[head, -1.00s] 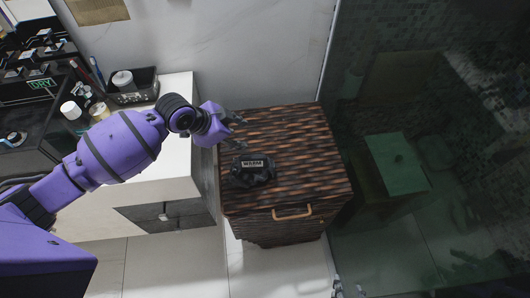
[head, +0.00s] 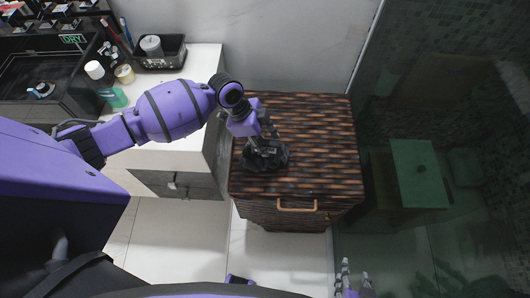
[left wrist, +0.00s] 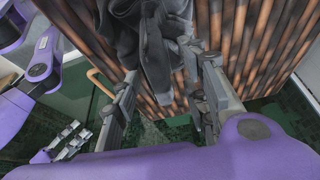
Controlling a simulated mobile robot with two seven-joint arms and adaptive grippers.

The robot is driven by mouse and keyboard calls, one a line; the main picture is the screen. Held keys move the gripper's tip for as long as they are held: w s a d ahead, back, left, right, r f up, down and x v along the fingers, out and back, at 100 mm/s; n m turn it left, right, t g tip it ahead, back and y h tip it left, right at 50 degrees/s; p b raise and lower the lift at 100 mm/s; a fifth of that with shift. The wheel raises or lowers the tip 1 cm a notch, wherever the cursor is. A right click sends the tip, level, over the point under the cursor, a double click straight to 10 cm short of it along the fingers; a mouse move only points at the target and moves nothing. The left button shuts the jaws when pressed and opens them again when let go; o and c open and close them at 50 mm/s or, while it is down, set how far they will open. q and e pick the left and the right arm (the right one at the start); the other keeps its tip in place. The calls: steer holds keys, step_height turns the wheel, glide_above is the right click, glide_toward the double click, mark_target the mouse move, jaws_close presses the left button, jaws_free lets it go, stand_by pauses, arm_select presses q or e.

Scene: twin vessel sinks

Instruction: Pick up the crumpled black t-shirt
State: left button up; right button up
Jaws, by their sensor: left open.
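The crumpled black t-shirt (head: 270,160) lies in a heap on the left part of the wooden hamper's slatted top. My left gripper (head: 264,138) is over the t-shirt, partly covering it from the head camera. In the left wrist view the dark cloth (left wrist: 152,40) shows at the fingertips, and my left gripper (left wrist: 163,68) has its fingers spread with cloth near them. I cannot tell whether they touch it. My right gripper (head: 354,280) is low at the bottom edge of the head view, away from the t-shirt, its fingers apart and empty.
The brown slatted hamper (head: 320,130) has a front handle (head: 297,206). A white counter (head: 205,65) with a black bin (head: 160,52) and bottles stands to its left. A glass panel is to the right. The floor in front is clear.

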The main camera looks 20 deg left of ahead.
arm_select(q)
steer(key=shift+d+f, duration=0.1)
steer(key=shift+f, duration=0.35)
steer(key=shift+c, duration=0.3)
jaws_close()
steer(key=shift+r, duration=0.1)
